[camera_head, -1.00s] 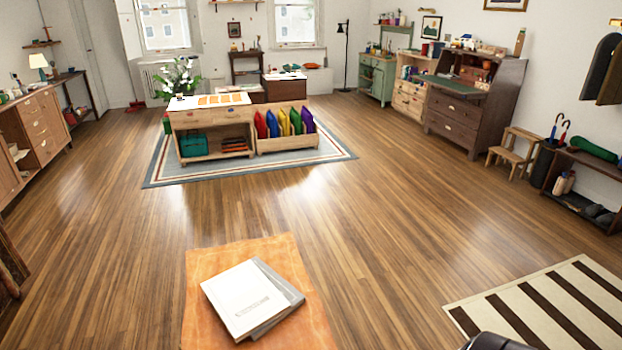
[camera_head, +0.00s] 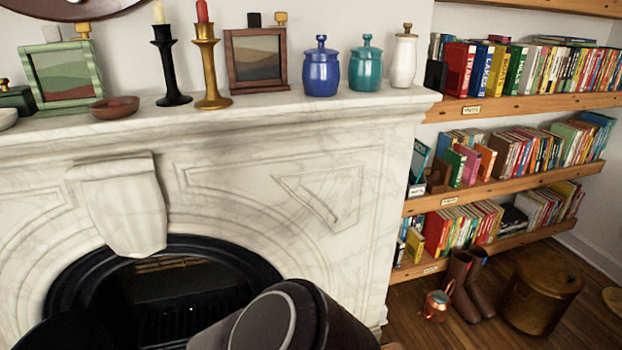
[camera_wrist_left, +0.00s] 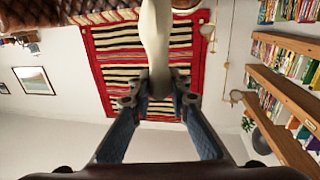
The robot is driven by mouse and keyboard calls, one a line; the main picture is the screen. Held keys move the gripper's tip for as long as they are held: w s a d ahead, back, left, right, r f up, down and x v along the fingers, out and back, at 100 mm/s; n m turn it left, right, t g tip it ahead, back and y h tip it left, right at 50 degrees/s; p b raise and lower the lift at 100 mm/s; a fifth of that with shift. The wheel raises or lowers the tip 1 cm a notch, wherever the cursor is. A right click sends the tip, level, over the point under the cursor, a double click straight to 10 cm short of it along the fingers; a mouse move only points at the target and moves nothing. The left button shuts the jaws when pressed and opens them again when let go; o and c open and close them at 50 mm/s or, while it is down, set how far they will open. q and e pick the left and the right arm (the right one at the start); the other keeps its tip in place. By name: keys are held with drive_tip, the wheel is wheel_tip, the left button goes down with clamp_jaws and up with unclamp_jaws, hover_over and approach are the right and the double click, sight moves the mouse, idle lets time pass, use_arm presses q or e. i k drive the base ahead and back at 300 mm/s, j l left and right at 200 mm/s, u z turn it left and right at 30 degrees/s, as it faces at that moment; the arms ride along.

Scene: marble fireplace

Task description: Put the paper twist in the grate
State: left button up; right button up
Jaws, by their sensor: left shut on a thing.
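The paper twist (camera_wrist_left: 155,42), a cream, narrow shape, shows in the left wrist view. My left gripper (camera_wrist_left: 160,93) is shut on its lower end, and the twist extends up past the fingertips to the top edge of that view. The grate (camera_head: 170,322) is a set of dark bars low inside the black fireplace opening in the head view. Its lower part is cut off by the frame's bottom edge, and a dark part of my arm covers the right of the opening. Neither gripper shows in the head view.
The marble mantel (camera_head: 235,112) juts out above the opening. It holds a black candlestick (camera_head: 168,65), a brass candlestick (camera_head: 209,68), small frames and lidded jars. Bookshelves (camera_head: 520,105) stand at right.

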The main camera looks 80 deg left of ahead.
sight(193, 324)
drive_tip(key=u, duration=1.75)
